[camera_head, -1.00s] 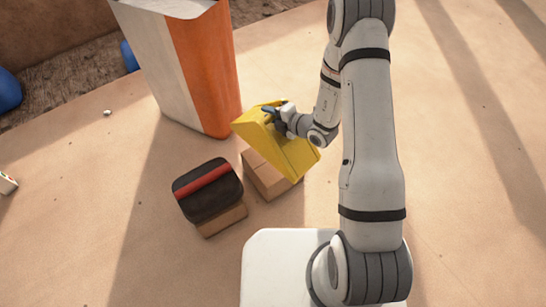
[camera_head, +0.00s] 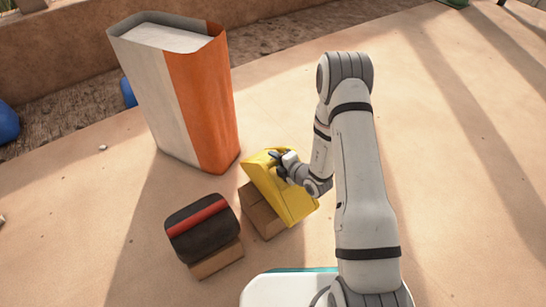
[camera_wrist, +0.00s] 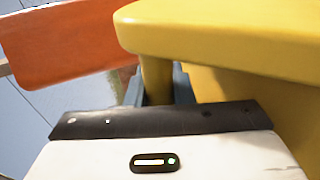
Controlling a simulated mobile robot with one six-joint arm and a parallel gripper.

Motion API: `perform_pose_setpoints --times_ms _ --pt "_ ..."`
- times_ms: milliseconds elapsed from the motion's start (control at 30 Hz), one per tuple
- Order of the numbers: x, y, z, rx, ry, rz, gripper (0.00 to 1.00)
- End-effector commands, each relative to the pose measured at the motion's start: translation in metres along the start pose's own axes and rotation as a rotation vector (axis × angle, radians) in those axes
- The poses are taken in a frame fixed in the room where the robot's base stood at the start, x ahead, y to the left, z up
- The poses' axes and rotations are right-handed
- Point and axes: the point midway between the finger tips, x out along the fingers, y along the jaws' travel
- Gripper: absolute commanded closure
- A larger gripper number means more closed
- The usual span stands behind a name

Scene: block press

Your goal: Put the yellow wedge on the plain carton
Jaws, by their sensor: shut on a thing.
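In the wrist view the yellow wedge (camera_wrist: 230,30) fills the upper right, close to the gripper's dark fingers (camera_wrist: 160,85). The plain carton (camera_head: 260,213) is a brown box on the ground below the wedge. The wedge overlaps much of the carton from this side. I cannot tell whether the wedge touches the carton's top or hangs just above it.
A black block with a red stripe (camera_head: 203,228) sits on another brown carton (camera_head: 217,261) to the left. A tall white and orange container (camera_head: 200,110) stands behind; its orange side also shows in the wrist view (camera_wrist: 60,45). Sandy ground at right is clear.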

Motion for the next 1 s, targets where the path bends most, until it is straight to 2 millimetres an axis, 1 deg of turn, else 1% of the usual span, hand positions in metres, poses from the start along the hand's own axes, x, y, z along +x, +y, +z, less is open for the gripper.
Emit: perform_pose_setpoints --times_ms 33,133,433,467,700,733,1000 --pt "0.004 -0.009 0.001 0.0 0.0 0.003 1.0" --pt "0.007 -0.019 0.001 -0.001 -0.001 0.004 1.0" --pt "0.008 -0.02 0.002 -0.002 -0.001 0.004 1.0" --pt "0.007 -0.022 0.001 0.0 -0.001 -0.001 0.78" --pt "0.007 -0.022 0.001 0.0 -0.001 -0.001 0.58" --pt "0.007 -0.022 0.001 0.0 -0.001 -0.001 0.57" --pt "0.004 -0.021 0.002 0.001 -0.002 -0.001 0.57"
